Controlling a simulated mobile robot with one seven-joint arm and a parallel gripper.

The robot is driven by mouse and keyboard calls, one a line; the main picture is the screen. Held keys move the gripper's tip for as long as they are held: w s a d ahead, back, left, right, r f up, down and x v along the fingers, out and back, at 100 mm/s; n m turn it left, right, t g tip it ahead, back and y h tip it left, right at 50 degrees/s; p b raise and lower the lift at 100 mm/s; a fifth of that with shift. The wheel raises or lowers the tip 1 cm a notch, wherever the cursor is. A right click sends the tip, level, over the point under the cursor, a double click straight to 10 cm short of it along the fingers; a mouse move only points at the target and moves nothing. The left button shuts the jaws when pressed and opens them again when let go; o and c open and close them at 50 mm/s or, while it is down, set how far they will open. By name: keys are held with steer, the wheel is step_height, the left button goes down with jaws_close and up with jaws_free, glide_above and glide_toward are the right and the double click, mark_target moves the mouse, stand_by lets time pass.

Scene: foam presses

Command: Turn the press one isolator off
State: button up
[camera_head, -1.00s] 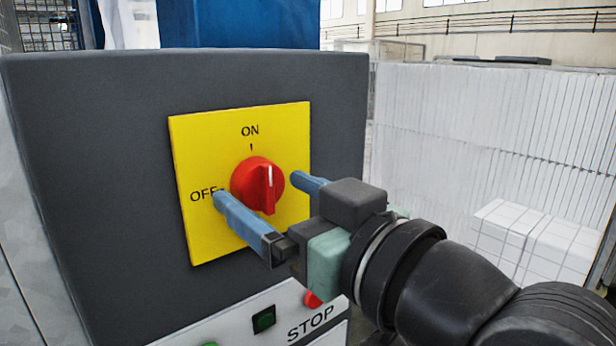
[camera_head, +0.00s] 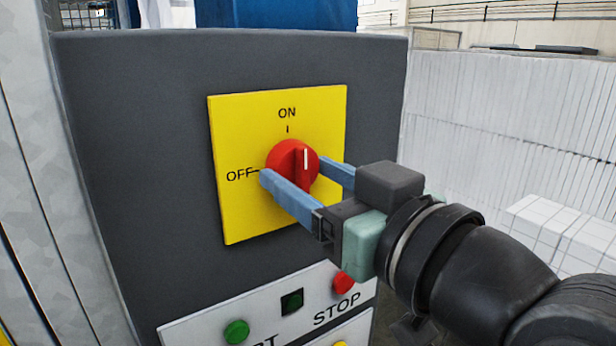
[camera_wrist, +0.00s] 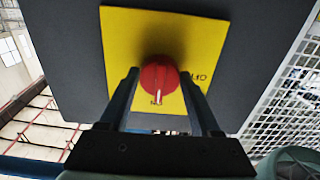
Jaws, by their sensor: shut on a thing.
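The red isolator knob (camera_head: 291,156) sits on a yellow plate (camera_head: 240,122) marked ON at the top and OFF at the left. Its white line stands near upright, on the ON side. My gripper (camera_head: 305,177) has its two blue fingers on either side of the knob's raised handle and is shut on it. In the wrist view the red knob (camera_wrist: 158,76) lies between the dark fingers (camera_wrist: 160,84), with its white line toward the ON mark. The exact contact of the fingertips is partly hidden in the head view.
The plate is on a dark grey cabinet (camera_head: 140,150). Below it is a light panel with a green button (camera_head: 236,332), a dark green square (camera_head: 291,301) and a red button (camera_head: 344,282) above STOP. White stacked panels (camera_head: 500,130) stand at the right.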

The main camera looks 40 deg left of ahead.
steer(key=shift+f, duration=0.1)
steer(key=n+b, duration=0.2)
steer(key=b, duration=0.2)
steer(key=shift+f+n, duration=0.15)
steer(key=shift+n, duration=0.15)
steer(key=n+b, duration=0.5)
steer(key=b, duration=0.1)
steer(key=shift+n, duration=0.3)
steer(key=n+b, duration=0.3)
steer(key=n, duration=0.1)
steer(key=shift+w+r, duration=0.1)
steer(key=shift+r, duration=0.1)
steer(key=n+b, duration=0.2)
steer(key=n, duration=0.3)
steer(key=shift+r, duration=0.15)
steer(key=shift+n+b, duration=0.3)
steer(key=shift+n, duration=0.1)
steer(key=o, duration=1.4)
steer(key=shift+c, duration=0.2)
